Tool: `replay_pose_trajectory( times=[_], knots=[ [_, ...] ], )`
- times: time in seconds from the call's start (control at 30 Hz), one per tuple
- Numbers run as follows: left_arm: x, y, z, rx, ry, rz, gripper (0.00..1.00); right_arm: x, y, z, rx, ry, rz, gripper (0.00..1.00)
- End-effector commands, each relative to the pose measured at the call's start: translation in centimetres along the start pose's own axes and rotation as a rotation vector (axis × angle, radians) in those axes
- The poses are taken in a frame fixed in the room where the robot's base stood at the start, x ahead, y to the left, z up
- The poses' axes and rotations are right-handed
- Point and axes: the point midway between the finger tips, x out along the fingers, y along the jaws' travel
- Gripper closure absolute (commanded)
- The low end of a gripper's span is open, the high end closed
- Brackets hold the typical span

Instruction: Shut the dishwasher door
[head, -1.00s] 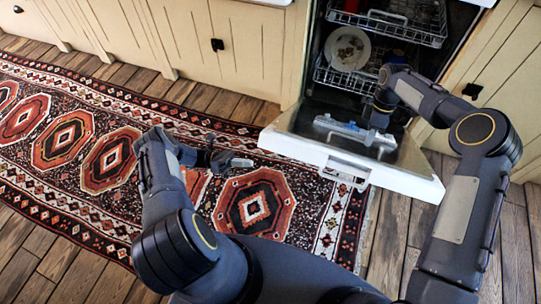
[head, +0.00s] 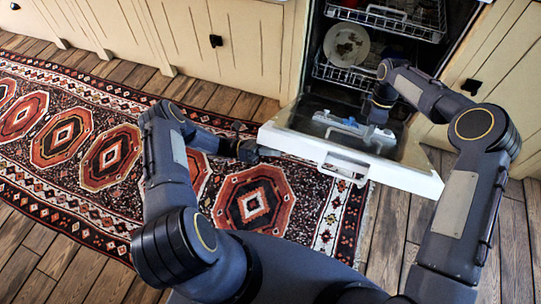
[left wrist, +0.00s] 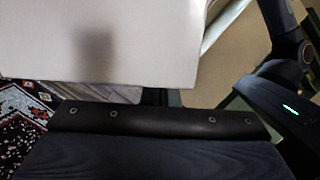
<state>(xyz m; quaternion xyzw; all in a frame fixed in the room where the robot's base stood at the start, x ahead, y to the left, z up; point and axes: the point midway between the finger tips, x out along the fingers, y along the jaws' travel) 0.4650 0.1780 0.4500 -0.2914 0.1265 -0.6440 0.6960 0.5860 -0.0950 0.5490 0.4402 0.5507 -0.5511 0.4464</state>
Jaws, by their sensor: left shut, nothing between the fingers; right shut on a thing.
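The dishwasher door (head: 300,123) is folded down, open, in the head view. Its white front edge with a handle cutout (head: 345,168) faces me. My left gripper (head: 268,152) is shut and empty at the door's left front corner; whether it touches cannot be told. In the left wrist view the pale door panel (left wrist: 110,40) fills the top, and the fingertips are mostly hidden. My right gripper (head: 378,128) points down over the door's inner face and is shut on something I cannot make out. A pale blue-grey piece (head: 345,127) shows beside it on the door.
Inside the dishwasher, a lower rack (head: 350,76) holds a stained plate (head: 347,43) and a dark blue item. An upper rack (head: 395,22) is above it. Cream cabinets (head: 255,50) stand on both sides. A patterned rug (head: 90,160) covers the floor to the left.

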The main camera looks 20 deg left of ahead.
Motion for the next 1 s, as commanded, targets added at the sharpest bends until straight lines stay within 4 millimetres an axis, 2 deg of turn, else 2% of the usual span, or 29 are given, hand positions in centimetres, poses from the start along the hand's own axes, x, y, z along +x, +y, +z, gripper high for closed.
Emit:
replay_pose_trajectory(
  times=[0.03, 0.3, 0.37, 0.6, 0.87, 0.9, 1.0],
  knots=[
    [0.0, 0.1, -0.1, 0.000, 0.000, 0.000, 1.00, 0.2, 1.3, 0.6, 0.011, 0.000, 0.046, 1.00],
    [0.0, 0.1, 0.0, 0.001, 0.000, -0.001, 1.00, 0.2, 1.3, 0.6, 0.011, 0.000, 0.046, 1.00],
    [0.1, 0.1, 0.5, 0.002, 0.000, -0.001, 1.00, 0.2, 1.3, 0.6, 0.011, 0.000, 0.046, 1.00],
    [1.0, -0.1, 4.2, 0.006, -0.008, -0.004, 1.00, 0.4, 1.3, 0.6, 0.011, -0.001, 0.043, 1.00],
    [1.1, -0.1, 4.4, 0.007, -0.009, -0.004, 1.00, 0.4, 1.1, 0.5, 0.008, -0.002, 0.040, 1.00],
    [1.1, -0.1, 4.4, 0.007, -0.009, -0.004, 1.00, 0.4, 1.1, 0.5, 0.008, -0.001, 0.040, 0.85],
    [1.1, -0.1, 4.4, 0.008, -0.008, -0.002, 1.00, 0.4, 1.0, 0.4, 0.006, -0.001, 0.036, 0.72]
  ],
)
